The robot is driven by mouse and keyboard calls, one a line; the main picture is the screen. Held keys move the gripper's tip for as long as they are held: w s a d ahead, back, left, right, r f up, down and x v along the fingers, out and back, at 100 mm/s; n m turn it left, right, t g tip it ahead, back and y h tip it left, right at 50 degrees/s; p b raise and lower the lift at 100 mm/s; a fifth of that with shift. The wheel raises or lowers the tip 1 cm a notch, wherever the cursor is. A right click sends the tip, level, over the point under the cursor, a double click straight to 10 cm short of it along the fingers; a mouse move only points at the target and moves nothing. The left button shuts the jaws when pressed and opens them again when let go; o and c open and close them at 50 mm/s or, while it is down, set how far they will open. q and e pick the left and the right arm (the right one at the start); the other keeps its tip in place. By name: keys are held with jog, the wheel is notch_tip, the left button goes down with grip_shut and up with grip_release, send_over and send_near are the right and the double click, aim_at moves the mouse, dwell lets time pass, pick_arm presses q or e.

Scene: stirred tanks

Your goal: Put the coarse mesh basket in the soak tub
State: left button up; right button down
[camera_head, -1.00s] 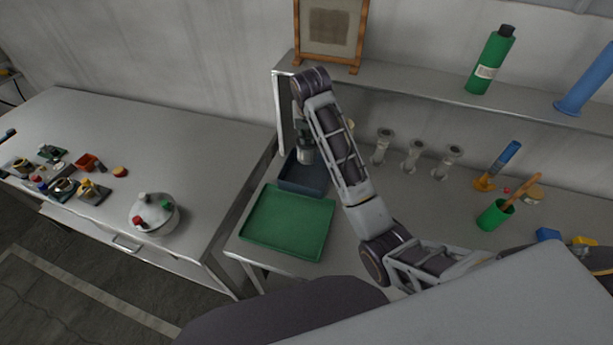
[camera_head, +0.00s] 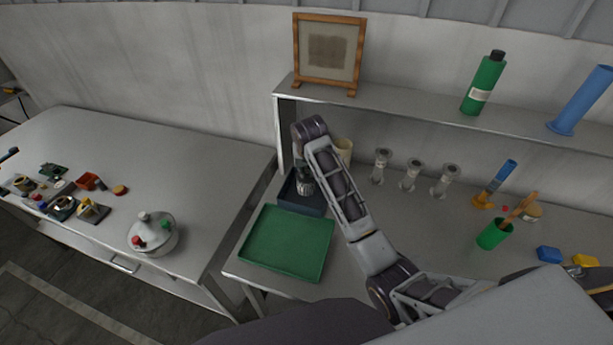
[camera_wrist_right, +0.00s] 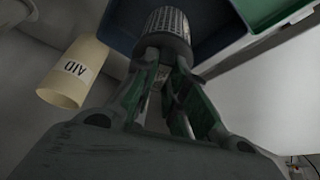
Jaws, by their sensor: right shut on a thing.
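The coarse mesh basket (camera_head: 306,187) is a small grey cylinder with a slotted wall. It shows close up in the wrist view (camera_wrist_right: 168,24). My right gripper (camera_head: 304,173) is shut on it, and both fingers also show in the wrist view (camera_wrist_right: 163,50). The soak tub (camera_head: 288,191) is a dark blue rectangular tub behind the green tray, and its inside shows in the wrist view (camera_wrist_right: 214,24). The basket is over or within the tub's opening; I cannot tell whether it touches the floor. My left gripper is out of view.
A green tray (camera_head: 288,243) stands in front of the tub. A cream cylinder (camera_head: 344,149) marked "AID" (camera_wrist_right: 75,72) stands close by. Several glass vessels (camera_head: 380,166) stand to the right. A shelf (camera_head: 420,107) runs above the bench. A white lidded pot (camera_head: 152,236) is on the left table.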

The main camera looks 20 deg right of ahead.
aim_at(306, 177)
jog(key=shift+f+p, duration=0.35)
jog(key=shift+f, duration=1.5)
jog(key=shift+f, duration=0.15)
jog(key=c, duration=1.5)
grip_release()
jog(key=shift+o, duration=0.2)
jog(key=d+b+v, duration=0.1)
jog(key=v, duration=1.1)
jog(key=shift+a, duration=0.45)
